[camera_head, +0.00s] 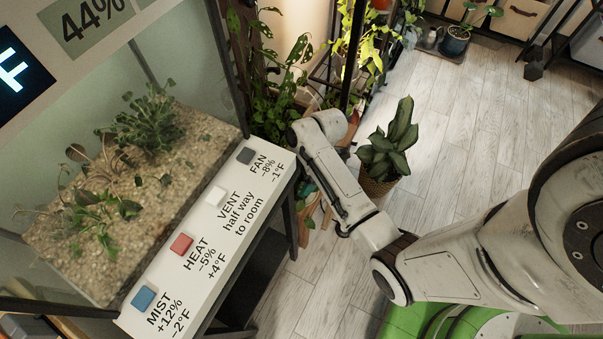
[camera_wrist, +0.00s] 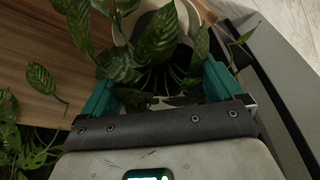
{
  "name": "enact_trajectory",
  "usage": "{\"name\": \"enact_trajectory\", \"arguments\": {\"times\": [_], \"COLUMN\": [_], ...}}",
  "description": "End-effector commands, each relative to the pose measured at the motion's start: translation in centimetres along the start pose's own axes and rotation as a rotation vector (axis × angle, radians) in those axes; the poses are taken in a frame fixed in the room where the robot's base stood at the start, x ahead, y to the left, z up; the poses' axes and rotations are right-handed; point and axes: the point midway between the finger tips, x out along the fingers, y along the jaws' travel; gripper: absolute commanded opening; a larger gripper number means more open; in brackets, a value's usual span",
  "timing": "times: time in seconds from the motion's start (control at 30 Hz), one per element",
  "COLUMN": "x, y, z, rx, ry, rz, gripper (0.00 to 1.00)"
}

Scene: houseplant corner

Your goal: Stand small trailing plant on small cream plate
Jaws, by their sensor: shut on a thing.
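My gripper (camera_wrist: 160,86) has teal fingers and is shut on the small trailing plant (camera_wrist: 157,38) in the wrist view. Broad green leaves spill over both fingers and hide most of the pot. A dark patch, perhaps the pot, shows between the leaves. A pale cream rounded rim (camera_wrist: 121,54) shows past the leaves beyond the fingers; it may be the small cream plate, but I cannot tell whether the plant touches it. In the head view, my arm hides most of the gripper; only a bit of teal (camera_head: 307,188) shows beside the terrarium.
A glass terrarium (camera_head: 130,190) with a labelled button panel (camera_head: 215,225) stands at the left. A leafy plant in a woven basket (camera_head: 378,186) stands on the floor right of my arm. Tall plants and a rack are behind.

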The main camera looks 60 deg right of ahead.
Motion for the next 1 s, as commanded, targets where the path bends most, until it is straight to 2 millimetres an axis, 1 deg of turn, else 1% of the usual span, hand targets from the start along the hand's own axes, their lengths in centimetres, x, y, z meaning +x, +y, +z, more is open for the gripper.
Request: {"name": "enact_trajectory", "arguments": {"times": [0.03,0.1,0.3,0.37,0.47,0.57,0.8,0.9,1.0], "x": [0.1,0.0,0.0,-0.3,-1.2,-2.9,-8.0,-9.8,-11.2], "y": [0.0,0.0,0.0,0.0,0.1,0.1,0.1,0.1,0.1], "z": [0.0,0.0,0.0,-0.1,-0.2,-0.3,-0.3,-0.2,-0.2], "rx": [0.000,0.000,0.000,0.000,0.000,0.000,0.000,-0.001,-0.001], "ry": [0.000,0.000,0.000,0.000,0.001,0.001,0.001,0.001,0.001], "rz": [0.000,0.000,0.001,0.001,0.003,0.005,0.005,0.004,0.003], "gripper": [0.96,1.00,1.00,1.00,1.00,1.00,1.00,1.00,1.00]}}
